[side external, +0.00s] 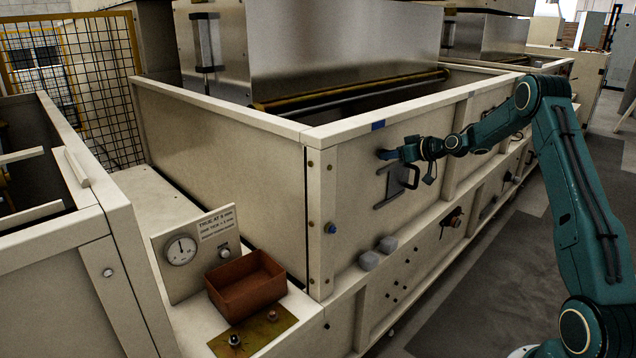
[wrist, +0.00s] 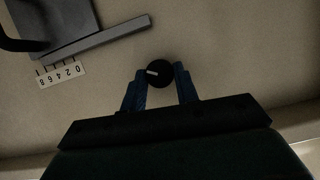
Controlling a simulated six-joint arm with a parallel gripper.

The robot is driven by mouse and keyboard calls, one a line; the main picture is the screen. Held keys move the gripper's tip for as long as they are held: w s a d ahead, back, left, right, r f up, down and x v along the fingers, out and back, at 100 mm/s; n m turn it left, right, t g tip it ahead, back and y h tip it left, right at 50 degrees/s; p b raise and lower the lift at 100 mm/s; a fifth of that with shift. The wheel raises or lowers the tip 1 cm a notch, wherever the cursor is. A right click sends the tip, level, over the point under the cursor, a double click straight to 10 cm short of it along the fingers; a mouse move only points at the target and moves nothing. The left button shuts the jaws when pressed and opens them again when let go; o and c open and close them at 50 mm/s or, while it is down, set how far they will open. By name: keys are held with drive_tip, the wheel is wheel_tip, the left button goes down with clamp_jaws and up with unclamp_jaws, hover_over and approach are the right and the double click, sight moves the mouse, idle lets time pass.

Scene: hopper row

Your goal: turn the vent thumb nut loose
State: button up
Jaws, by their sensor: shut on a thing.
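The vent thumb nut (wrist: 160,75) is a round black knob with a white mark on its face, the mark pointing left in the wrist view. My gripper (wrist: 159,80) has a blue finger on each side of it and is shut on it. In the side external view my gripper (side external: 386,154) reaches the hopper's front wall, and the nut cannot be made out there. A dark grey vent plate (side external: 396,182) with a handle is just below my gripper. In the wrist view a grey bar and a white scale (wrist: 62,74) marked 0 to 8 lie left of the nut.
The cream hopper wall (side external: 350,240) fills the middle. Floor on the right is open.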

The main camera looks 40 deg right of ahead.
idle(0.4)
drive_tip(key=shift+a+n+h, duration=0.15)
drive_tip(key=shift+n+h, duration=0.65)
drive_tip(key=shift+n, duration=0.4)
drive_tip(key=shift+a+n+h, duration=0.15)
drive_tip(key=shift+n+h, duration=0.75)
drive_tip(key=shift+n, duration=0.2)
drive_tip(key=shift+f, duration=0.1)
drive_tip(key=shift+n+t+h, duration=0.4)
drive_tip(key=shift+n+h, duration=0.3)
drive_tip(key=shift+n, duration=0.6)
drive_tip(key=shift+a+f, duration=0.1)
